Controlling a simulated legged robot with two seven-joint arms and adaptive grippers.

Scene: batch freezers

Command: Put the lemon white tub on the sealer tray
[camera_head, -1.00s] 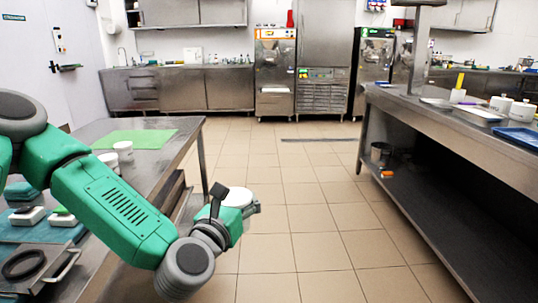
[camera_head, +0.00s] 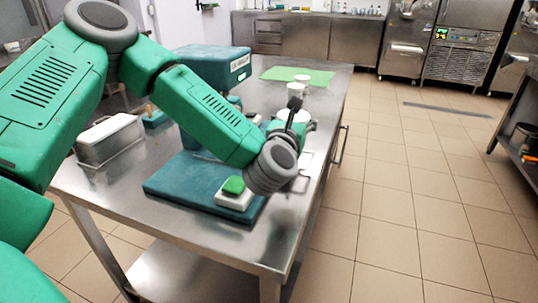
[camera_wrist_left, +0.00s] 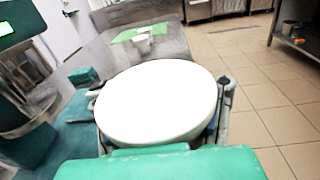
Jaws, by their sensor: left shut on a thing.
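My left gripper (camera_head: 300,128) is shut on a white round tub (camera_head: 292,115), held over the right part of the steel table. In the left wrist view the tub's plain white top (camera_wrist_left: 158,100) fills the middle, between the fingers. No lemon marking can be read on it. The teal sealer (camera_head: 205,65) stands on the table, its teal base (camera_head: 165,185) nearer to me. My forearm hides its middle. A thin metal edge, perhaps the sealer tray, shows just right of my wrist; the tub's height above it cannot be told. My right gripper is not in view.
A white block with a green top (camera_head: 235,192) sits on the near end of the teal base. A metal container (camera_head: 108,138) stands at the left. Two white cups (camera_head: 297,90) stand by a green mat (camera_head: 330,78) farther back. Open tiled floor lies to the right.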

